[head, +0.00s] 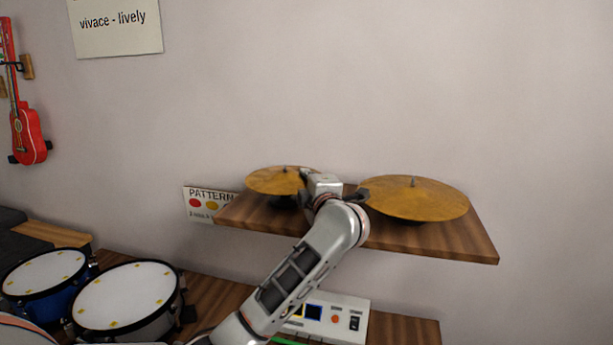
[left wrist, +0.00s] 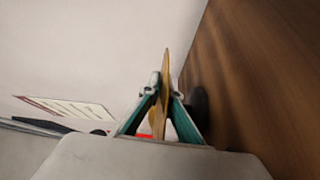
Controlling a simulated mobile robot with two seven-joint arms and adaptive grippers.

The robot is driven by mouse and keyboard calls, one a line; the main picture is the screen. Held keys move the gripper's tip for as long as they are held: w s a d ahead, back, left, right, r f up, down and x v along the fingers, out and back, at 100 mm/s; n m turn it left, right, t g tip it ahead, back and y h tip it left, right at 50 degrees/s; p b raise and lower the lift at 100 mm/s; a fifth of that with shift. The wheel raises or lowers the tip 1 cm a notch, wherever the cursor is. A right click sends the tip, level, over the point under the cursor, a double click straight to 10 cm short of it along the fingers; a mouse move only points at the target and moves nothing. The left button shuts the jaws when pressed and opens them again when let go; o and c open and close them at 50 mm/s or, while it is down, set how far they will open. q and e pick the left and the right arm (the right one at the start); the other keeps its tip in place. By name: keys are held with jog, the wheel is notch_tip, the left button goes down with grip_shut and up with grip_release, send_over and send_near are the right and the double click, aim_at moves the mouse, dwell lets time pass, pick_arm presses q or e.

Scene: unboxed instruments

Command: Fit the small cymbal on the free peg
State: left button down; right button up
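The small cymbal (head: 272,181) is brass-coloured and lies about level over the left part of the wooden shelf (head: 455,245). A short peg tip (head: 285,168) shows above its middle, and a dark base shows under it. My left gripper (head: 305,178) is at the cymbal's right edge. In the left wrist view the cymbal (left wrist: 166,70) shows edge-on between the two fingertips (left wrist: 166,92), which are closed on its rim. A dark round base (left wrist: 200,103) stands on the shelf beside it. My right gripper is not in view.
A larger cymbal (head: 415,198) sits on its own peg at the right of the shelf, close to my left wrist. A pattern card (head: 200,205) is at the shelf's left end. Below are drums (head: 128,300) and a white electronic box (head: 340,312).

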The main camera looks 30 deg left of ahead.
pick_arm(q)
jog(key=c, duration=2.7)
grip_release()
jog(key=shift+c, duration=0.2)
jog(key=o, duration=0.6)
jog(key=shift+c, duration=0.2)
jog(key=v, duration=1.2)
jog(key=shift+s, duration=0.1)
